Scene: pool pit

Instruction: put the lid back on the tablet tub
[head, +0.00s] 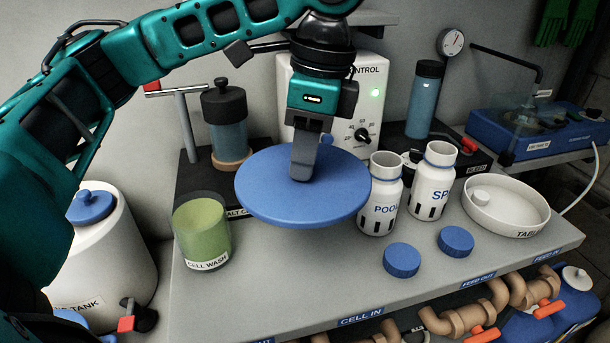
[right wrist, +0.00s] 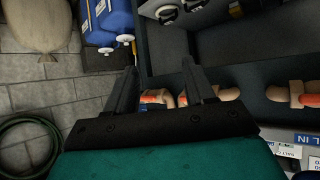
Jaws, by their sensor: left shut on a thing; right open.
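My left gripper (head: 303,176) is shut on a wide blue lid (head: 265,190) and holds it level above the grey bench, left of the two white bottles. The gripper grips it at its middle from above; the knob there is hidden by the fingers. The tablet tub (head: 488,222) is a shallow, round white dish at the bench's right side, open at the top.
Two open white bottles (head: 380,196) (head: 432,182) stand between lid and tub. Two small blue caps (head: 402,260) (head: 455,240) lie in front of them. A green cell wash beaker (head: 202,237) is left of the lid. A control box (head: 375,75) stands behind. The front middle of the bench is clear.

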